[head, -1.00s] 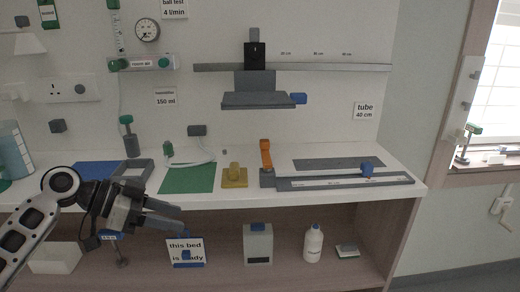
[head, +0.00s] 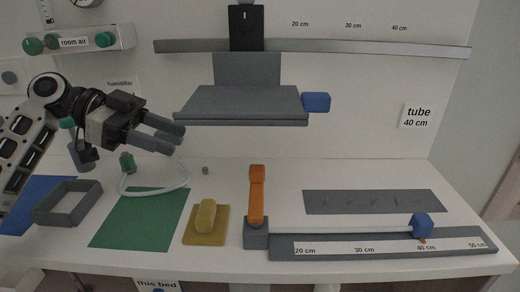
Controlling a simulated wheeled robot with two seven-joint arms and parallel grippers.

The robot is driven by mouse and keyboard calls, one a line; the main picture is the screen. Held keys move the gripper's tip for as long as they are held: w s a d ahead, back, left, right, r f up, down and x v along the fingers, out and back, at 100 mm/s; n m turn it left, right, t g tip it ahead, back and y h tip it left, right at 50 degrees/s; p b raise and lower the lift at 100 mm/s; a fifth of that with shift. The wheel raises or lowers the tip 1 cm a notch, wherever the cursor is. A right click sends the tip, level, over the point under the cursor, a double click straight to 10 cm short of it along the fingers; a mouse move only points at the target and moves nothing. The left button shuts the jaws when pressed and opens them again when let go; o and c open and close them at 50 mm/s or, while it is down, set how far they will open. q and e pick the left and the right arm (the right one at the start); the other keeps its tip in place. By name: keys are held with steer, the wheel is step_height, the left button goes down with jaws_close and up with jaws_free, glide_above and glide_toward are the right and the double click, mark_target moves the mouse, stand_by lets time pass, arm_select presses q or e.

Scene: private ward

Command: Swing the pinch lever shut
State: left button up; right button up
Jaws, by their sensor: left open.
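The pinch lever looks to be the orange upright lever (head: 257,195) on a small grey block (head: 256,233) at the middle of the counter. It stands nearly upright, at the left end of a grey ruler base (head: 372,247) marked in centimetres. A pale tube or rod runs from the block along the ruler to a blue slider (head: 422,225) near the 40 cm mark. My left gripper (head: 180,138) is open and empty, up and to the left of the lever, clear of it. My right gripper is not in view.
A grey wall shelf (head: 240,102) with a blue knob (head: 316,102) overhangs the counter, right of my left gripper. A yellow block with a handle (head: 206,218), a green mat (head: 135,225), a clear tube loop and a grey frame (head: 68,203) lie left of the lever. A flat grey plate (head: 372,202) lies behind the ruler.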

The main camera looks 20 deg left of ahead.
mark_target(251, 168)
arm_select(q)
steer(key=x, duration=0.4)
steer(key=p+x, duration=0.1)
steer(key=x, duration=0.4)
steer(key=p+x, duration=0.1)
steer(key=x, duration=0.3)
steer(key=shift+s+d, duration=0.25)
steer(key=shift+d, duration=0.3)
steer(key=shift+x, duration=0.75)
steer(key=shift+c, duration=0.4)
jaws_close()
